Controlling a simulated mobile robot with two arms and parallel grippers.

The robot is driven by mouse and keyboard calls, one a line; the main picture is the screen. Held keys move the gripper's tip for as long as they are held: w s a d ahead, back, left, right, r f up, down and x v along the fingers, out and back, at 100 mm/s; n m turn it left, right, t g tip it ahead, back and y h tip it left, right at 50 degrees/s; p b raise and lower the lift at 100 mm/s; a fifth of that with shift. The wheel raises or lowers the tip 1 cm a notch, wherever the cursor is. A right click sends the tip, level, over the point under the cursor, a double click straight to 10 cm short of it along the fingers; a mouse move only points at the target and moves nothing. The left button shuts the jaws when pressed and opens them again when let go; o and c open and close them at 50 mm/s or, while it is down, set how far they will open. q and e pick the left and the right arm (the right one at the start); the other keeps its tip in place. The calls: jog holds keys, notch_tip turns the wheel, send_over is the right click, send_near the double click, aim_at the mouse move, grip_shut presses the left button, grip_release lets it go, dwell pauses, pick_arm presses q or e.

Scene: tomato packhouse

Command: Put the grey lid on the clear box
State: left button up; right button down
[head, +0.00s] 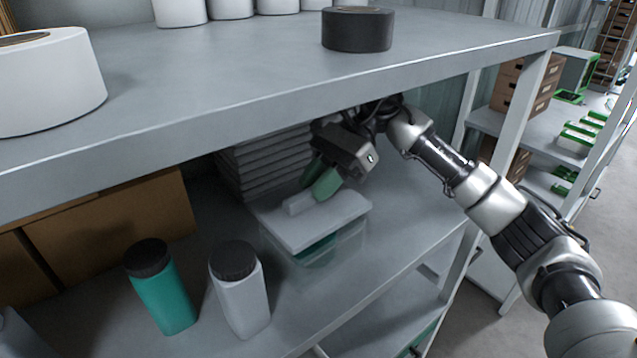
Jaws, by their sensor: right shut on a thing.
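The grey lid (318,222) lies roughly level over the clear box (335,252) on the middle shelf. The lid's raised handle faces up. The box is see-through, with something green inside. The lid hides the box's rim, so I cannot tell whether it is seated or slightly above. My right gripper (318,183) reaches in from the right under the top shelf. Its green-padded fingers are shut on the lid's handle. My left gripper is not in view.
A stack of grey slabs or lids (262,163) stands behind the box. A teal bottle (165,300) and a white bottle (242,300) with dark caps stand at the front left. Cardboard boxes (110,222) are farther left. The top shelf (220,85) hangs close above my gripper.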

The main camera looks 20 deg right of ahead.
jog(key=shift+f+p, duration=0.3)
jog(key=shift+f, duration=0.2)
jog(key=shift+d+f, duration=0.1)
jog(key=shift+f, duration=0.25)
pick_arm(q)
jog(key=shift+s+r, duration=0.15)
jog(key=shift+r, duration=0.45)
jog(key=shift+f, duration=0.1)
pick_arm(e)
jog(key=shift+f, duration=0.15)
jog(key=shift+f+b, duration=0.35)
jog(key=shift+b, duration=0.35)
jog(key=c, duration=1)
grip_release()
jog(key=shift+r, duration=0.1)
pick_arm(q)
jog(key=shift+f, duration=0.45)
